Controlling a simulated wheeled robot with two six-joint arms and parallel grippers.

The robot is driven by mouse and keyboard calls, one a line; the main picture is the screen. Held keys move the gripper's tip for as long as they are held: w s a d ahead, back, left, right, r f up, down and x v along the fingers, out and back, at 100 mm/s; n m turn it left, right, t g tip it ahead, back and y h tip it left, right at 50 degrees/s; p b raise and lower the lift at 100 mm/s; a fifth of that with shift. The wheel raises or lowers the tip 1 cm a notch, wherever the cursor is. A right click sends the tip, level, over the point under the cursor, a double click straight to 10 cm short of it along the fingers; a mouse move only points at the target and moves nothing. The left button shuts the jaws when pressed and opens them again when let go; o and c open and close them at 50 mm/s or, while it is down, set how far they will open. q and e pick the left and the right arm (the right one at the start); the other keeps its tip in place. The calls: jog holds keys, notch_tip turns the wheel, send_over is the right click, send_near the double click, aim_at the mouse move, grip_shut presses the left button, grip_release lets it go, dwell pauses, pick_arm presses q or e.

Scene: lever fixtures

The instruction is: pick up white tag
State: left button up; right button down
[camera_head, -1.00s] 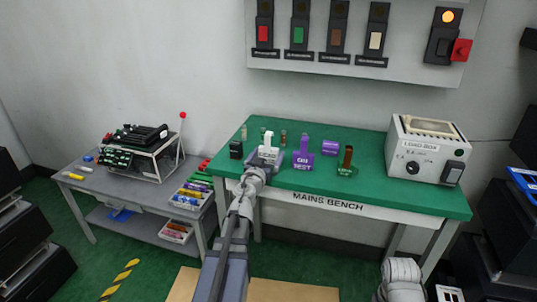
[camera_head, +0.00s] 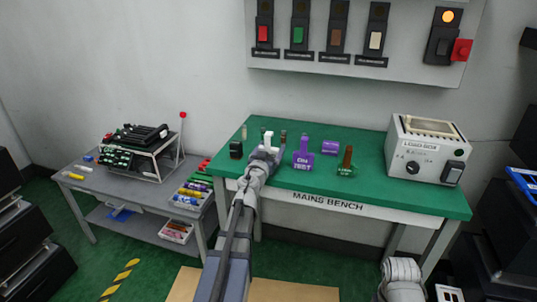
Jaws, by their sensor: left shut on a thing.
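The white tag (camera_head: 268,138) stands on the green top of the mains bench (camera_head: 400,193), left of the purple tag; only its upper part shows. My left gripper (camera_head: 267,151) is at the tag, shut on it, and hides its lower part. I cannot tell whether the tag is clear of the bench top. My right arm (camera_head: 401,276) shows at the bottom right, but its gripper is not in view.
A purple tag (camera_head: 303,155) and a green tag with a brown stem (camera_head: 346,163) stand to the right. A load box (camera_head: 428,150) stands at the bench's right. A grey side table (camera_head: 130,188) is left.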

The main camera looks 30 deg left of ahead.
pick_arm(q)
jog(key=shift+c, duration=0.5)
notch_tip(320, 180, up, 20)
jog(key=p, duration=2)
